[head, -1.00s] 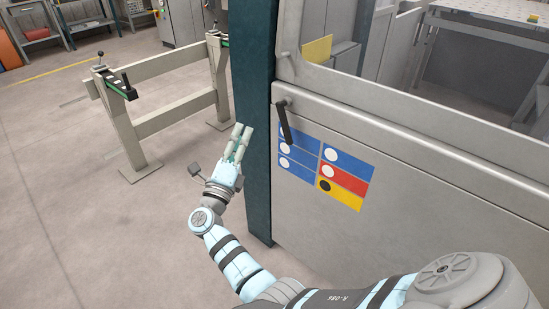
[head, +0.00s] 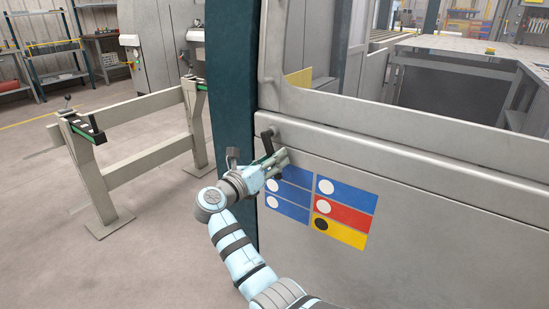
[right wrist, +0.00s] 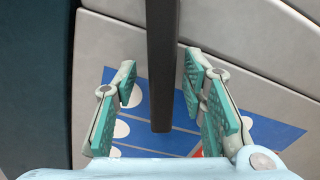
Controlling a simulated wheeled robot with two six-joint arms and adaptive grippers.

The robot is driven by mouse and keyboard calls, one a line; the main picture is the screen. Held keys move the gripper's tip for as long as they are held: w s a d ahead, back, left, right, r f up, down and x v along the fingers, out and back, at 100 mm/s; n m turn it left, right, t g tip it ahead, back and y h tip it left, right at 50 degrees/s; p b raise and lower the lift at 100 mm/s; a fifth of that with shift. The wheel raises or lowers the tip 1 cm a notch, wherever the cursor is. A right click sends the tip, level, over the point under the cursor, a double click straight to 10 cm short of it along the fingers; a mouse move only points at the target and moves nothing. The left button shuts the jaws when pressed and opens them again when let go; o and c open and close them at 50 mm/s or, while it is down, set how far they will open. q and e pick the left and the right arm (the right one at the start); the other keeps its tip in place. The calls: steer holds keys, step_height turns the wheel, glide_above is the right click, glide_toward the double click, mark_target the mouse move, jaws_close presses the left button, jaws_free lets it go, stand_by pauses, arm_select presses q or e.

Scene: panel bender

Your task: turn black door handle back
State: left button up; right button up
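The black door handle (head: 267,141) is on the grey door panel (head: 420,190), near the panel's upper left corner beside the dark post. Its lever hangs down, tilted slightly. My right gripper (head: 279,162) is at the handle's lower part, which it partly hides in the head view. In the right wrist view the handle (right wrist: 162,70) runs down between the two green-padded fingers of my right gripper (right wrist: 165,100). The fingers are apart, with gaps on both sides of the handle. My left gripper is not in view.
A dark teal post (head: 232,90) stands right beside the door's left edge. Blue, red and yellow labels (head: 342,205) are on the door below the handle. A beige frame stand (head: 140,150) is on the left, with open floor around it.

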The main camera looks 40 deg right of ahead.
steer(key=shift+d, duration=0.2)
jaws_close()
steer(key=shift+r, duration=0.1)
